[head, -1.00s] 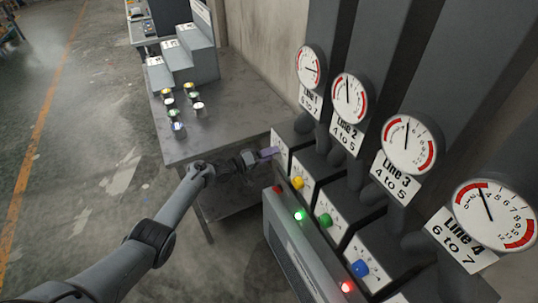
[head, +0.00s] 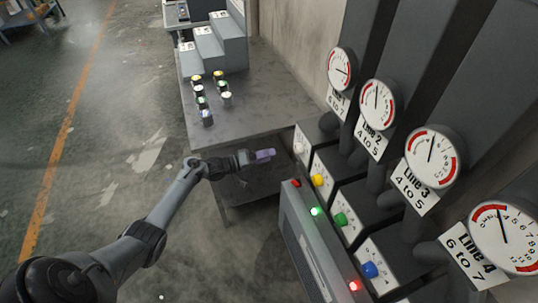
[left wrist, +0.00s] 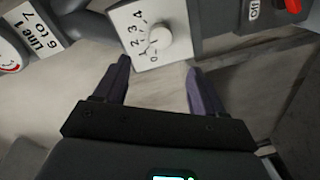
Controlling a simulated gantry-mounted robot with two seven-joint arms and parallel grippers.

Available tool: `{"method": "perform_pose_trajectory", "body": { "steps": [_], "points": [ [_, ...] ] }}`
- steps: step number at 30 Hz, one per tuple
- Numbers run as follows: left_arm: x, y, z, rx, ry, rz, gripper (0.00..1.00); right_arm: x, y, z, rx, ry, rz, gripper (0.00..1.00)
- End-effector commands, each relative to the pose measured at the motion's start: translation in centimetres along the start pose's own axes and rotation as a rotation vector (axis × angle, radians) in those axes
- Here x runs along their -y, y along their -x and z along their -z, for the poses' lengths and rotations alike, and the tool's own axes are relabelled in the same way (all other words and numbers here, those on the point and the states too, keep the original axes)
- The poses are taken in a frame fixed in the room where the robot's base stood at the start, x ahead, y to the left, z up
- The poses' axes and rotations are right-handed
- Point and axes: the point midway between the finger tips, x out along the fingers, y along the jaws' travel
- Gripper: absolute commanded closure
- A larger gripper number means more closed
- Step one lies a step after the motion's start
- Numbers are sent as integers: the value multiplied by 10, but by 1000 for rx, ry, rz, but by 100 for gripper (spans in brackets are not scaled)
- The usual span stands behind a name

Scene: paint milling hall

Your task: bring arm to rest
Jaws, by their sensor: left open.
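My left arm comes in from the lower left. Its left gripper (head: 266,155) is open and empty, with purple fingers, just left of the first valve box (head: 318,143) and apart from it. In the left wrist view, the open fingers (left wrist: 158,66) point toward that box's white dial knob (left wrist: 159,38), marked with numbers from 0 up. No object is between the fingers. My right gripper is not in view.
Yellow, green and blue knobs (head: 370,269) sit on the other boxes, below gauges labelled Line 1 to Line 4. A grey panel (head: 305,245) has green and red lamps lit. Several small capped containers (head: 207,118) stand on the grey table (head: 262,100). Open floor lies left.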

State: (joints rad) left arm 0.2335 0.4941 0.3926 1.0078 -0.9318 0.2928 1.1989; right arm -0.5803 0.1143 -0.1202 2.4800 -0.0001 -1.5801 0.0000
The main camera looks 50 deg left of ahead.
Motion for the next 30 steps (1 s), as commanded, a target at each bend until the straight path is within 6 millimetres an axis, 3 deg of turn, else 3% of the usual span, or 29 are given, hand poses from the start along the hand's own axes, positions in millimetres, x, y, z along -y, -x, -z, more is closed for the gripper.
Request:
{"method": "perform_pose_trajectory", "body": {
  "steps": [11, 14, 17, 20, 23, 27, 30],
  "points": [
    [2, 1, -2, 2, 1, 3, 30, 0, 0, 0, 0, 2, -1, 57],
    [12, 8, -11, 11, 11, 20, 30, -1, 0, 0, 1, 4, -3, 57],
    [30, 19, -34, 33, 37, 50, 30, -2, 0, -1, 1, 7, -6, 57],
    [53, 34, -76, 77, 75, 87, 30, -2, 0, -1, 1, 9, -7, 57],
    [61, 48, -140, 149, 92, 103, 30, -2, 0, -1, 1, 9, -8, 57],
    [53, 63, -241, 260, 27, 173, 30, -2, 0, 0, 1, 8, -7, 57],
    [37, 70, -298, 326, -101, 258, 30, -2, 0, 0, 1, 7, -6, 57]
  ]
}}
